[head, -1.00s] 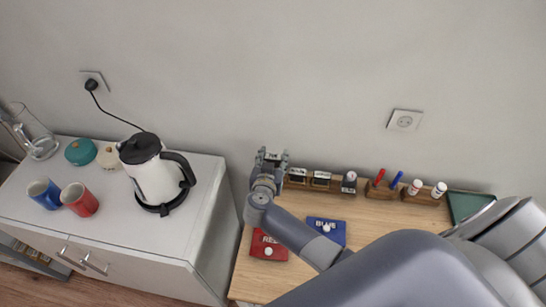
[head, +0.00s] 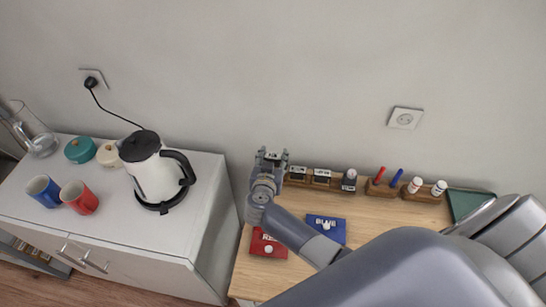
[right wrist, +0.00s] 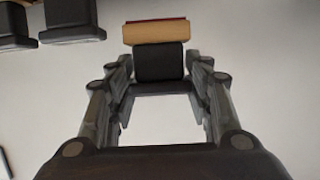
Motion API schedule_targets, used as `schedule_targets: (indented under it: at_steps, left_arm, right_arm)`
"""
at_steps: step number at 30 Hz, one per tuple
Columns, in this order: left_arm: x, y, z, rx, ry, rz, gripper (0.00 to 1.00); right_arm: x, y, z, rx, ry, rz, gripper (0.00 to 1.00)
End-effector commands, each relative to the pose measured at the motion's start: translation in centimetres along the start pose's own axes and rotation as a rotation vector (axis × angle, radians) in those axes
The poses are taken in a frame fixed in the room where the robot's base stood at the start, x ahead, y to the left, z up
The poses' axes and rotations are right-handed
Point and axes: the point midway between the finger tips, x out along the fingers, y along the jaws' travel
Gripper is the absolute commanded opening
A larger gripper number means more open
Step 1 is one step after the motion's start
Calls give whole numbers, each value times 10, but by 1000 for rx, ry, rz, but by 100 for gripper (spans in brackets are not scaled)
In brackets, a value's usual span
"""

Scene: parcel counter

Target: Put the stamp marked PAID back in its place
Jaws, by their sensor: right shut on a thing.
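My right gripper (head: 270,160) is at the back left of the wooden desk, by the left end of the stamp rack (head: 335,185). It is shut on a stamp (right wrist: 158,62), which in the right wrist view has a black part between the fingers and a wooden part with a red edge beyond them. Its marking is too small to read, so I cannot tell whether it says PAID. Whether it touches the rack is hidden. Three other stamps stand in the rack: a left one (head: 297,172), a middle one (head: 321,175) and a right one (head: 349,180). My left gripper is not in view.
A red pad (head: 275,246) and a blue pad (head: 335,232) lie on the desk, partly behind my arm. Markers (head: 397,178) and small white bottles (head: 415,184) stand right of the stamps. A cabinet with a kettle (head: 155,175) and mugs (head: 80,198) is at left.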

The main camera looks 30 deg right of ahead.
Motion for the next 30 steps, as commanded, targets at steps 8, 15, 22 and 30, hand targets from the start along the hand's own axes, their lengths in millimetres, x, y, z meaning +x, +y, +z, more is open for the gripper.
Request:
schedule_targets:
  at_steps: [8,15,22,30]
  left_arm:
    - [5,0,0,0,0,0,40]
    - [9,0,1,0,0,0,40]
    - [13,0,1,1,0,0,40]
    - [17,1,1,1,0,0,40]
  right_arm:
    - [3,0,9,0,0,0,0]
    - [6,0,15,1,0,0,0]
    - [8,0,22,0,-1,0,0]
    - [11,0,30,1,0,0,0]
